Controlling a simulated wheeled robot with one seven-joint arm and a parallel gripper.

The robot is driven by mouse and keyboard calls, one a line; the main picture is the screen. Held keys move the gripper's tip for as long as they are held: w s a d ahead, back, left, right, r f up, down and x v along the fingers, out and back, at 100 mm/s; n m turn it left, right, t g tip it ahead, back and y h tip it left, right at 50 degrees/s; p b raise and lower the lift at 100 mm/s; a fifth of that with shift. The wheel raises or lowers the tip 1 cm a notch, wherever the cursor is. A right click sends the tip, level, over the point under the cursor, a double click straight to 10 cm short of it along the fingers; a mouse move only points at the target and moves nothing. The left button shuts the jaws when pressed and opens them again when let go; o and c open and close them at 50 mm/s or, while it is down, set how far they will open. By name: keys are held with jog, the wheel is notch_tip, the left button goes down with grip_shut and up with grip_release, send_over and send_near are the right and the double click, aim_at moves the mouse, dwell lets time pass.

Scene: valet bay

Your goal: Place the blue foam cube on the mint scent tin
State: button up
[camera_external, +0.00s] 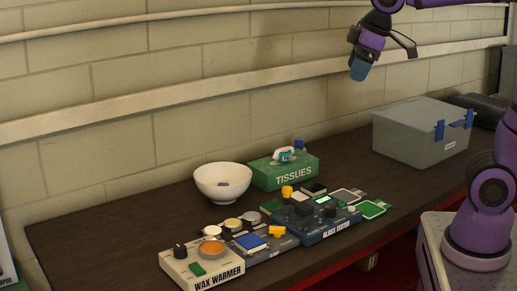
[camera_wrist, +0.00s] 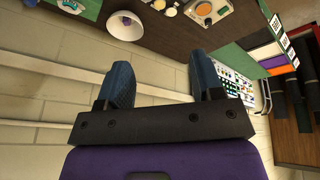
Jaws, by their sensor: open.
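A small blue block (camera_external: 299,145), probably the blue foam cube, shows at the right end of the green tissue box (camera_external: 284,172); I cannot tell whether it rests on the box or behind it. Several round tins sit behind the wax warmer, with a cream lid (camera_external: 212,231), a yellowish lid (camera_external: 232,223) and a greyish lid (camera_external: 250,218); I cannot tell which is the mint one. My gripper (camera_external: 357,70) hangs high near the wall, above and right of the tissue box, apart from everything. In the wrist view its fingers (camera_wrist: 160,62) are spread and empty.
A white bowl (camera_external: 222,183) with a small dark piece inside stands left of the tissue box. The wax warmer (camera_external: 203,262), a glass tester (camera_external: 325,230) and flat cards crowd the front. A grey lidded bin (camera_external: 412,132) stands right. The left bench top is clear.

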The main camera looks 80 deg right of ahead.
jog(key=s+a+f, duration=0.3)
jog(key=s, duration=0.4)
jog(key=s+a+f+t+y, duration=0.1)
jog(key=s+a+f, duration=0.2)
jog(key=s, duration=0.4)
jog(key=shift+s+a+f, duration=0.2)
jog(key=shift+a+f, duration=0.05)
jog(key=shift+f, duration=0.35)
